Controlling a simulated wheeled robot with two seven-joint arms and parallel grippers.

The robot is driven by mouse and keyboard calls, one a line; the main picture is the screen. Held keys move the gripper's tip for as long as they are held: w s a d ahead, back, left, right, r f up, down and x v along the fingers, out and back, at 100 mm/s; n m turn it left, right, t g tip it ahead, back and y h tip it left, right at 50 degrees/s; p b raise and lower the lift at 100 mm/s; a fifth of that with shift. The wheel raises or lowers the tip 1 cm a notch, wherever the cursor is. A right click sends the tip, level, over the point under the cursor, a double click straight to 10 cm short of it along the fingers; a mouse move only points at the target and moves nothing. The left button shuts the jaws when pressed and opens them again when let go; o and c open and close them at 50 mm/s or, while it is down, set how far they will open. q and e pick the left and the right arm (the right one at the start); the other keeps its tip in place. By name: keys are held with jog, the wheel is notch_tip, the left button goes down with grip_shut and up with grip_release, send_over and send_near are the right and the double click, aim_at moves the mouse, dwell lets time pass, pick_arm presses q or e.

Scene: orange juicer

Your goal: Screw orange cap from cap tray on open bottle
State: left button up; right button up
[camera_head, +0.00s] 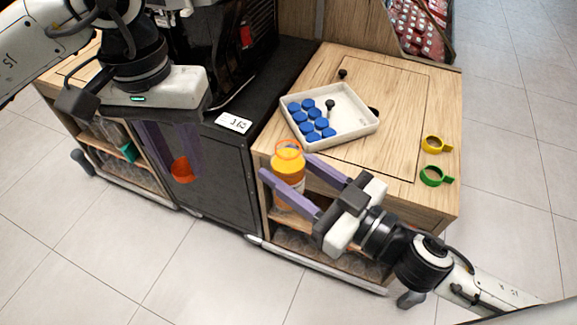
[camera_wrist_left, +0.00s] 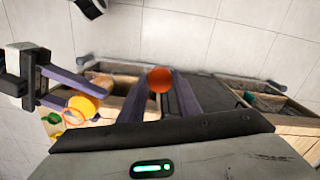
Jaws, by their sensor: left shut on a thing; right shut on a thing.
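My left gripper (camera_head: 182,165) is shut on an orange cap (camera_head: 182,172), held in the air in front of the dark cabinet, left of the bottle. In the left wrist view the round orange cap (camera_wrist_left: 160,79) sits between the purple fingertips. My right gripper (camera_head: 286,172) is shut on a bottle (camera_head: 288,167) of orange juice near the front left corner of the wooden counter. The bottle stands about upright, with an orange ring around its top. The bottle also shows in the left wrist view (camera_wrist_left: 84,106). The white cap tray (camera_head: 353,125) holds several blue caps (camera_head: 308,114).
Wooden counter (camera_head: 400,100) carries a yellow ring (camera_head: 432,143) and a green ring (camera_head: 433,175) with handles at its right edge. A small black knob stands inside the tray. A black machine (camera_head: 220,50) rises behind the left arm. The air between cap and bottle looks clear.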

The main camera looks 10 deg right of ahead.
aim_at(287, 142)
pick_arm(q)
jog(key=d+r+m, duration=0.1)
jog(key=d+r, duration=0.2)
jog(key=d, duration=0.2)
jog(key=d+r+m, duration=0.2)
jog(key=d+r, duration=0.2)
jog(key=d, duration=0.1)
jog(key=d+r+m, duration=0.2)
jog(key=d+r, duration=0.2)
jog(key=d, duration=0.2)
jog(key=shift+s+r, duration=0.15)
jog(key=shift+s, duration=0.2)
jog(key=shift+a, duration=0.1)
jog(key=shift+f, duration=2.05)
jog(key=shift+f, duration=0.9)
jog(key=shift+f, duration=0.55)
